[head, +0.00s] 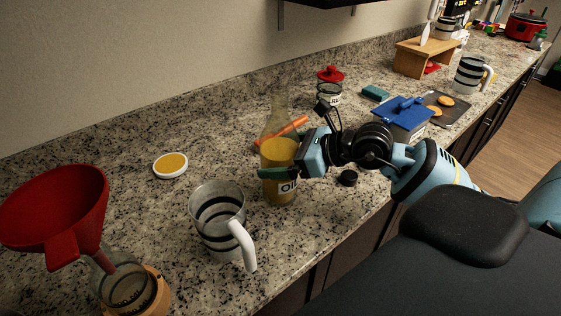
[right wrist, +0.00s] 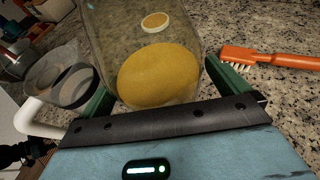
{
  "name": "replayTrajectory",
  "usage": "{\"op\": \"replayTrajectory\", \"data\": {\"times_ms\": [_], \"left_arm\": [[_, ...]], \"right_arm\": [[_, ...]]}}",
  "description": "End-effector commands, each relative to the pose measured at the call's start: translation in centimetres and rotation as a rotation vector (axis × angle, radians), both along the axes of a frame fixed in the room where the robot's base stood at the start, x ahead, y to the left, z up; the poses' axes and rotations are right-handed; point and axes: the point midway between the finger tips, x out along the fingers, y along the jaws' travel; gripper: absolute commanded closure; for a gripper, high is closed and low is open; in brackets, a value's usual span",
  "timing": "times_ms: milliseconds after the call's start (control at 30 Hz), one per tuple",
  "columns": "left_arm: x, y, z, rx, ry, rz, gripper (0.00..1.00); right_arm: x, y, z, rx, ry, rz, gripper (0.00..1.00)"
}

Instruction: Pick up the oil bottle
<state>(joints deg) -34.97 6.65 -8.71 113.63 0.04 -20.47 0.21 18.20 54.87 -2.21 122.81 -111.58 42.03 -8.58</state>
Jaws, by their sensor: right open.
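The oil bottle (head: 278,190) stands upright on the granite counter, clear glass with yellow oil and an "Oil" label. In the right wrist view the bottle (right wrist: 158,75) fills the space between the green fingers. My right gripper (head: 276,171) reaches in from the right at mid-height of the bottle. One finger crosses the bottle's front; the other is hidden behind it in the head view. In the right wrist view the gripper (right wrist: 160,88) is open with a finger on either side of the bottle. I cannot tell whether they touch it. My left gripper is not in view.
A clear measuring jug (head: 216,225) stands close at the bottle's left. An orange brush (head: 290,131) lies behind the bottle. A red funnel (head: 55,212) is at the left. A white-rimmed dish (head: 170,165) sits farther back.

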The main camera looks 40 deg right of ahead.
Motion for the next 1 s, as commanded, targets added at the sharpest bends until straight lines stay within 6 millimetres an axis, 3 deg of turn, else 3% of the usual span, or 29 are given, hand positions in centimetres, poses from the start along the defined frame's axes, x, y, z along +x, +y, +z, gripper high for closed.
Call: {"op": "replayTrajectory", "data": {"times_ms": [333, 900, 1000], "left_arm": [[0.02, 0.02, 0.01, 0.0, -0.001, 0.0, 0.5], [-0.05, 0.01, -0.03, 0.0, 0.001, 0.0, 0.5], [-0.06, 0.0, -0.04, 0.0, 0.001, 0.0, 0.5]], "right_arm": [[0.34, 0.29, -0.21, 0.0, 0.001, 0.001, 0.0], [0.32, 0.28, -0.19, -0.001, 0.001, 0.001, 0.75], [0.38, 0.27, 0.09, 0.001, -0.007, 0.0, 0.75]]}}
